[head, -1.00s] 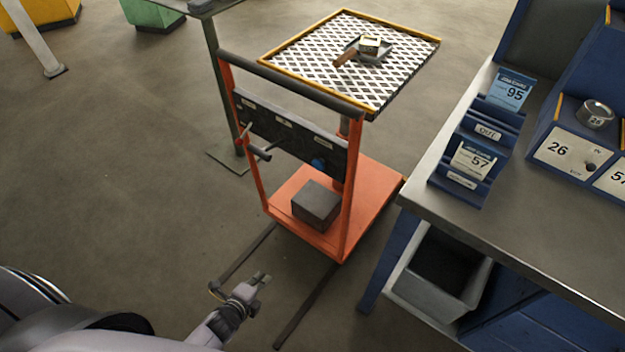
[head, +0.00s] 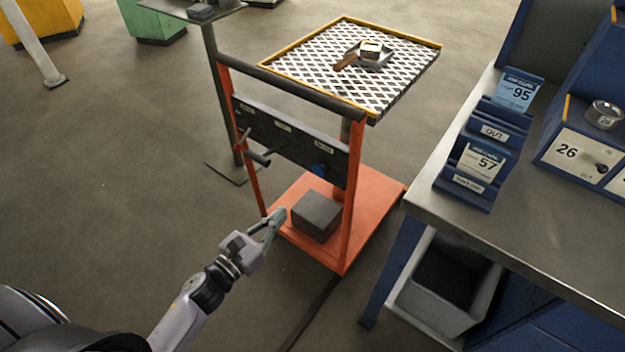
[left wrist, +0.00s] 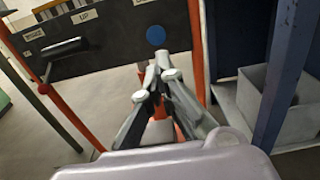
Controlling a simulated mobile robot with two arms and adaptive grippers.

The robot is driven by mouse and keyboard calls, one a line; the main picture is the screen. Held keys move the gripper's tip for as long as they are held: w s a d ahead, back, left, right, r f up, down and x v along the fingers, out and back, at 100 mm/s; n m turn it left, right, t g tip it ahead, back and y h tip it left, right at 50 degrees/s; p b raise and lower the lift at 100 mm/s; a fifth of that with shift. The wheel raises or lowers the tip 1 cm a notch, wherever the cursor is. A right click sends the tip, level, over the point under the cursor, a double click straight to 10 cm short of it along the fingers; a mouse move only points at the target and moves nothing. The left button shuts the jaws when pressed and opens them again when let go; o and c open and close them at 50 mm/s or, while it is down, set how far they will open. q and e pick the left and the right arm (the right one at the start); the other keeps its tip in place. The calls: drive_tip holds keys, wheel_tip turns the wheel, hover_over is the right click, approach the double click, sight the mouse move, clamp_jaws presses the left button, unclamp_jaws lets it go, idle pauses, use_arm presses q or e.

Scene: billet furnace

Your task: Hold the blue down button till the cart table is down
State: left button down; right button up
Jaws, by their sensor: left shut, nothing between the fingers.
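The orange cart (head: 368,215) stands in the middle of the head view, with its table (head: 310,78) raised, a white mesh top in a yellow rim. The blue down button (head: 319,170) is on the right part of the cart's dark control panel (head: 262,128). In the left wrist view the blue button (left wrist: 156,36) lies just beyond and above the fingertips. My left gripper (head: 274,222) is shut and empty, in front of and below the panel, apart from the button. My right gripper is not in view.
A dark block (head: 316,213) sits on the cart's base. A workbench (head: 450,205) with blue card holders stands at right, a grey bin (head: 440,290) below it.

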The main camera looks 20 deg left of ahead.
sight(319, 174)
use_arm(q)
drive_tip(key=p+x, duration=0.2)
drive_tip(key=x, duration=1.1)
drive_tip(key=shift+w, duration=0.25)
drive_tip(key=shift+w+d, duration=0.1)
drive_tip(key=shift+w, duration=0.05)
